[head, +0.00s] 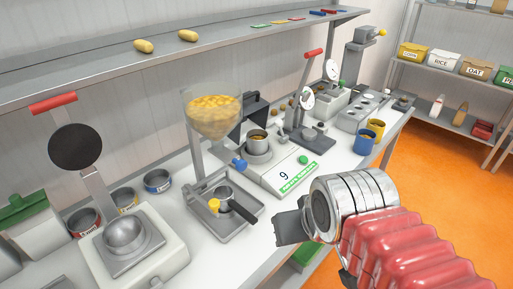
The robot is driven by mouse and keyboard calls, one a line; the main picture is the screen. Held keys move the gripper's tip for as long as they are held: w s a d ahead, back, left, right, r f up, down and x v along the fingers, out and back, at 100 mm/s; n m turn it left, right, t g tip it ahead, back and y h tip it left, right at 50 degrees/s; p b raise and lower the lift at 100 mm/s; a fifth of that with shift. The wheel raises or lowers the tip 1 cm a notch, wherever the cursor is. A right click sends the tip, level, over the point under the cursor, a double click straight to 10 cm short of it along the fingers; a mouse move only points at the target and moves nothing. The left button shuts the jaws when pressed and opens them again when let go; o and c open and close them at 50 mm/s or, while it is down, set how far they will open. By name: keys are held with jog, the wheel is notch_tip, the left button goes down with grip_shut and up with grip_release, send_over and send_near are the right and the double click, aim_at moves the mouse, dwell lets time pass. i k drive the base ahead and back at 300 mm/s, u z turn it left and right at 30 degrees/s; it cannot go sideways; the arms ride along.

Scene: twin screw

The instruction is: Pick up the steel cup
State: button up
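The steel cup (257,147) stands upright on the round plate of a white weighing scale (282,180) in the middle of the bench. Its inside looks brownish; I cannot tell whether it holds something. The scale's face shows a 9. My gripper (288,229), dark grey, is at the front edge of the bench, nearer to me and to the right of the cup, clearly apart from it. Nothing shows held in it. The angle does not show whether its fingers are open or shut.
A lever press (308,130) stands right of the cup. Blue (364,142) and yellow (377,128) mugs are farther right. A shelf (200,48) runs above.

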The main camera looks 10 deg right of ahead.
aim_at(257, 144)
jog(key=u, duration=4.3)
jog(key=k, duration=0.9)
jog(key=u, duration=0.05)
